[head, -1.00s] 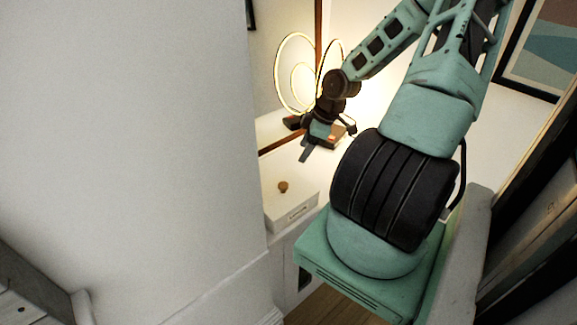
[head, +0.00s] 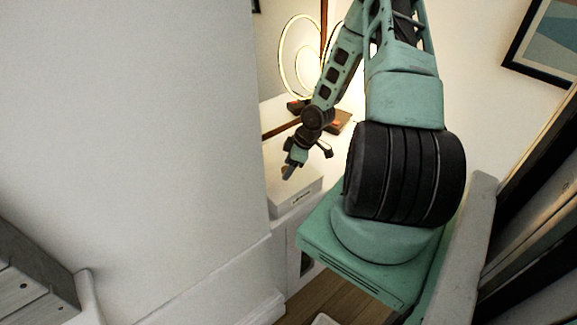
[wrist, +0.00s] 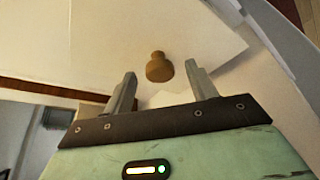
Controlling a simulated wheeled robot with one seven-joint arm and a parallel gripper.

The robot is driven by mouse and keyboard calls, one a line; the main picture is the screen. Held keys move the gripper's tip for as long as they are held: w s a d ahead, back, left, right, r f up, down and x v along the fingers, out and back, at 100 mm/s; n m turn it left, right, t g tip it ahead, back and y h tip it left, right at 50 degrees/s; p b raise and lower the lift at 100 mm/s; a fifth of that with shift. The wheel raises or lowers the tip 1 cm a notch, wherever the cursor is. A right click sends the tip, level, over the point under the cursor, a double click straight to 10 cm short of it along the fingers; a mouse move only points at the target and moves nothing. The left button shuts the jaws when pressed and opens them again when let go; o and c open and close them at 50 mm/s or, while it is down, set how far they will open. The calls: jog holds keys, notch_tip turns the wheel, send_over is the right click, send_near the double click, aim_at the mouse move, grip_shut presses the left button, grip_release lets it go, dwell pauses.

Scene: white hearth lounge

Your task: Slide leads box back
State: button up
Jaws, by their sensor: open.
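The leads box is a white box (head: 296,201) with a small dark label on its front. It sits at the near end of the white cabinet top. A round wooden knob (wrist: 159,67) stands on its lid. My gripper (head: 288,173) is just above the box in the head view and hides the knob there. In the wrist view my gripper (wrist: 160,70) is open, with the knob showing between and just beyond its two fingertips. I cannot tell whether the fingers touch the lid.
A lit ring lamp (head: 283,62) stands on the cabinet behind my gripper, with dark and reddish items at its foot. A large white wall (head: 130,130) fills the left side. A framed picture (head: 543,50) hangs at the upper right.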

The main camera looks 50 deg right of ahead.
jog(key=shift+f, duration=0.2)
jog(key=c, duration=1.1)
jog(key=shift+w+d+p, duration=0.25)
jog(key=shift+w+d, duration=0.3)
jog(key=shift+w, duration=1.75)
jog(key=shift+w+d+p, duration=0.25)
jog(key=shift+w+d, duration=0.25)
jog(key=shift+w, duration=1.8)
jog(key=shift+w+d+p, duration=0.25)
jog(key=shift+w+d, duration=0.3)
jog(key=shift+w, duration=1.75)
jog(key=o, duration=1.1)
